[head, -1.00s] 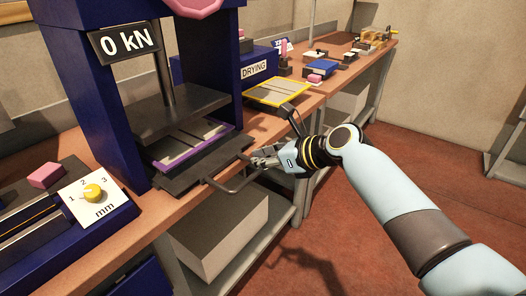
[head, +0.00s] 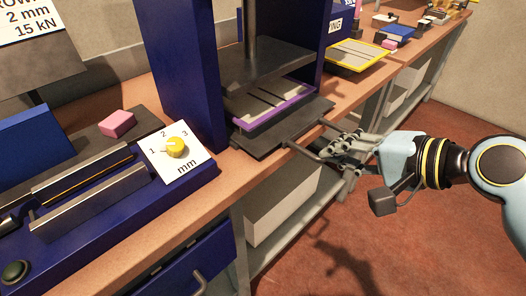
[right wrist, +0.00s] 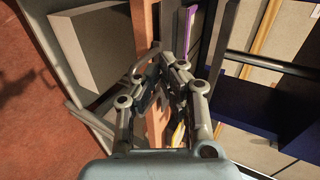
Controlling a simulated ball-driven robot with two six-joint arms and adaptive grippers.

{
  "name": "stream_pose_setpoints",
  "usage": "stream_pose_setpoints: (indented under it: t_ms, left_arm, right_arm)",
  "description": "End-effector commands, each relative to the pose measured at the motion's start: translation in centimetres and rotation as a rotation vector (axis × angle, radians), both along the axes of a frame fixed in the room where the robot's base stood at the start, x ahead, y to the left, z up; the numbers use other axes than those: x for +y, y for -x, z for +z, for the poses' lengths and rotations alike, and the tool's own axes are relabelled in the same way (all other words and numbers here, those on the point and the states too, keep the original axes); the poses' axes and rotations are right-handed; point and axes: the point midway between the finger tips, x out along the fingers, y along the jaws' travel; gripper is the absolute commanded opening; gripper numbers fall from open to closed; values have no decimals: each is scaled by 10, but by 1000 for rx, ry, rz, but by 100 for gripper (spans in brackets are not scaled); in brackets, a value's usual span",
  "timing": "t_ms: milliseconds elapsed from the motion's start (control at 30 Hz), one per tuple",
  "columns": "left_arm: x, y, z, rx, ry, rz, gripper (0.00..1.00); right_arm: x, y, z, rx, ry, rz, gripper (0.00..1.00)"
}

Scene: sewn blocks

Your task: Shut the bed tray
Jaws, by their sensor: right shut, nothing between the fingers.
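The bed tray (head: 262,140) is a dark flat plate low in the blue press. Its front part sticks out past the press posts towards the bench edge, with a bar handle (head: 304,153) in front. A purple-framed block (head: 268,109) lies on it, partly under the dark upper plate (head: 272,72). My right gripper (head: 332,146) is shut and empty at the right part of the handle. I cannot tell whether it touches the handle. In the right wrist view the fingertips (right wrist: 170,58) are close together, near the handle and tray front. My left gripper is not in view.
A blue unit with a yellow mm dial (head: 174,147) and a pink block (head: 117,123) stand left of the press. A yellow-framed piece (head: 357,55) lies on the bench at right. A grey box (head: 283,205) is below the bench. The red floor at right is open.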

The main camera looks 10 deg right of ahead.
Motion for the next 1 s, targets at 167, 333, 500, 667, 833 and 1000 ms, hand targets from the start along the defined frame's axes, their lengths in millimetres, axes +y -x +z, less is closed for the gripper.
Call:
stream_pose_setpoints:
  t_ms: [167, 333, 500, 667, 833, 1000]
  left_arm:
    - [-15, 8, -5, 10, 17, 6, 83]
    - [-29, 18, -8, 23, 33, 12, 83]
    - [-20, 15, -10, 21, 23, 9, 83]
    - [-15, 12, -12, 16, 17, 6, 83]
    - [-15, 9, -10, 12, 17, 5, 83]
    - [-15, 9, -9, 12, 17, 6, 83]
  right_arm:
    - [1, 11, -22, 39, 3, -1, 0]
    - [14, -6, -33, 39, -1, -3, 0]
    - [34, -32, -52, 40, -1, -3, 0]
    - [52, -54, -68, 41, 0, -1, 0]
    - [67, -74, -68, 40, 1, -1, 0]
    - [74, -84, -68, 40, 4, -2, 0]
